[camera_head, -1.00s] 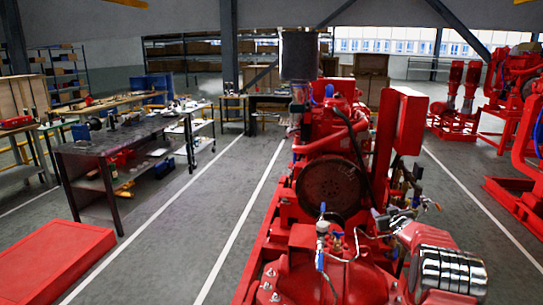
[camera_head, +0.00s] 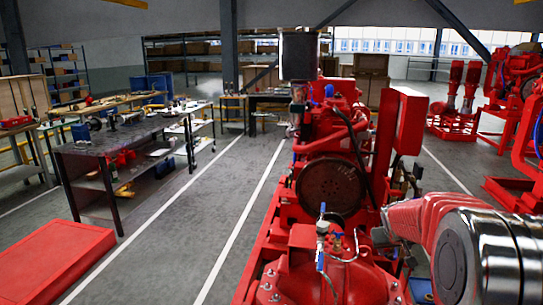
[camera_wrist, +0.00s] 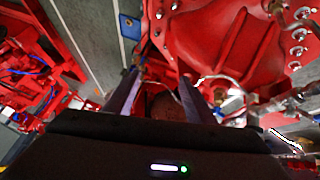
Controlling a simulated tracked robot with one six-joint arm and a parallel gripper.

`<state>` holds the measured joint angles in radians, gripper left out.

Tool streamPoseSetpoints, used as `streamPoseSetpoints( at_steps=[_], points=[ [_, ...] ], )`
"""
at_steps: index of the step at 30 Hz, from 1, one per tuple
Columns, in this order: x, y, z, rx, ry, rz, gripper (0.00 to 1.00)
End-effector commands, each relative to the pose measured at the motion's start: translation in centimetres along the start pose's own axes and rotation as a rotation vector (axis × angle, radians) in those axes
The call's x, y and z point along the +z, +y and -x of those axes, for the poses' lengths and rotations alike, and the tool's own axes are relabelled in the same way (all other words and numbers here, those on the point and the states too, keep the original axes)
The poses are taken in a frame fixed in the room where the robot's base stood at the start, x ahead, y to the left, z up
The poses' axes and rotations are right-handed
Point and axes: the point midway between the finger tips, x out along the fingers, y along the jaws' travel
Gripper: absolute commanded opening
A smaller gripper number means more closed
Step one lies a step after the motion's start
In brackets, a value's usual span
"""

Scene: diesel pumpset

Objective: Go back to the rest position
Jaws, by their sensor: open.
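My gripper shows in the wrist view (camera_wrist: 160,85) with its two dark fingers apart and nothing seen between them. Beyond the fingers is the large red casing of the pumpset (camera_wrist: 225,45), with bolts and fittings at its right. In the head view my red and silver arm fills the lower right, in front of the right side of the red diesel pumpset (camera_head: 330,185). The fingers cannot be made out clearly in the head view. I cannot tell how far they are from the casing.
A valve with blue handles (camera_head: 321,240) stands up on the pumpset near my arm. A dark workbench (camera_head: 110,150) with tools and a low red platform (camera_head: 50,262) are at left. Grey floor (camera_head: 190,235) between them is clear. More red pumps (camera_head: 462,100) stand at right.

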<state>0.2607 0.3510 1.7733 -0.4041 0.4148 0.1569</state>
Motion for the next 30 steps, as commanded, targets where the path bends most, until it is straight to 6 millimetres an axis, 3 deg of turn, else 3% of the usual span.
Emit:
streamPoseSetpoints(
  at_steps=[1,15,30],
  points=[
    [1.1,-0.4,1.4,-0.007,-0.023,-0.001,0.5],
    [12.7,-5.0,12.6,-0.1,-0.243,-0.001,0.5],
    [23.2,-9.4,22.5,-0.215,-0.343,-0.01,0.5]
  ],
)
